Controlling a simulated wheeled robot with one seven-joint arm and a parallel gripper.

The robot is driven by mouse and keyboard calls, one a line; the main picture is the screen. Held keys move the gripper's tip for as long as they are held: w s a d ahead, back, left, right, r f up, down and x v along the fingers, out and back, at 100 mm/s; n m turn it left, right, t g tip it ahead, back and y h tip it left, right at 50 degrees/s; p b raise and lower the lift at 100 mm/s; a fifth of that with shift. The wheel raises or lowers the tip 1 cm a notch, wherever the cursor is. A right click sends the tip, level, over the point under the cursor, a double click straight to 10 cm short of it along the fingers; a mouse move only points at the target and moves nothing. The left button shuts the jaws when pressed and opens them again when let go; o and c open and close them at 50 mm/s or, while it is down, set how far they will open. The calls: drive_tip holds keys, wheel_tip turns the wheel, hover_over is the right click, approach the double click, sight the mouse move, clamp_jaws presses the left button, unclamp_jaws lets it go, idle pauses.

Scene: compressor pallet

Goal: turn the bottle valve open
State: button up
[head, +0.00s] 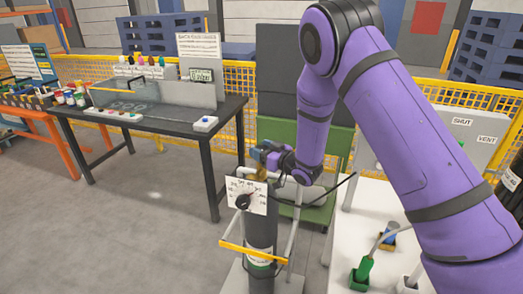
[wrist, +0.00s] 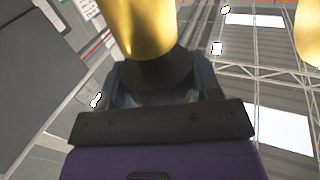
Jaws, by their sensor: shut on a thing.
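The grey gas bottle (head: 261,235) stands upright behind a yellow bar at the lower middle of the head view. Its brass valve (head: 259,173) is at the top, partly covered by my gripper (head: 262,156). My gripper reaches in from the right, its bluish fingers at the valve. In the wrist view, a gold valve body (wrist: 146,25) ends in a dark round part (wrist: 158,75) between my fingers (wrist: 160,88). My gripper is shut on this valve. The fingertips are largely hidden, and how far the valve is turned cannot be told.
A white dial plate (head: 233,192) with a black pointer is in front of the bottle neck. A dark workbench (head: 170,118) stands at left. At right, a white table (head: 340,255) holds a green holder (head: 362,277). A green cabinet (head: 318,205) stands behind.

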drive_tip(key=n+g+y, duration=0.2)
drive_tip(key=g, duration=0.1)
drive_tip(key=n+g+y, duration=0.2)
drive_tip(key=n+g, duration=0.1)
drive_tip(key=g, duration=0.1)
drive_tip(key=shift+w+d+n+g, duration=0.1)
drive_tip(key=shift+d+n+g, duration=0.05)
drive_tip(key=shift+n+g, duration=0.15)
drive_tip(key=n+g+y, duration=0.1)
drive_tip(key=n+g, duration=0.3)
drive_tip(key=g, duration=0.2)
drive_tip(key=shift+g, duration=0.4)
drive_tip(key=n+g+h, duration=0.1)
drive_tip(key=n+g, duration=0.1)
drive_tip(key=g, duration=0.1)
drive_tip(key=n+g+h, duration=0.1)
drive_tip(key=n+g, duration=0.2)
drive_tip(key=shift+f+g, duration=0.1)
drive_tip(key=shift+g, duration=0.3)
drive_tip(key=n+g+h, duration=0.4)
drive_tip(key=g, duration=0.1)
drive_tip(key=shift+n+g+h, duration=0.4)
drive_tip(key=o, duration=0.9)
